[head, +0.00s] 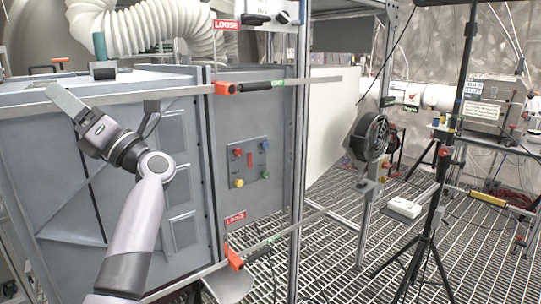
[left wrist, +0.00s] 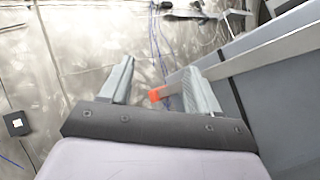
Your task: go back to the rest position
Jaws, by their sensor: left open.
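My left gripper (head: 67,103) is raised in front of the grey steel cabinet (head: 70,160) at the left of the head view. In the left wrist view the two fingers of my left gripper (left wrist: 160,88) stand apart with nothing held between them. An orange-tipped metal bar (left wrist: 240,75) passes behind the right finger there; I cannot tell whether they touch. My right gripper is not in view.
A panel with coloured knobs (head: 251,165) is on the cabinet front, between bars with orange clamps (head: 226,88). A black fan (head: 369,135) hangs on a metal post. A black tripod stand (head: 433,215) stands on the grated floor (head: 330,262) at right.

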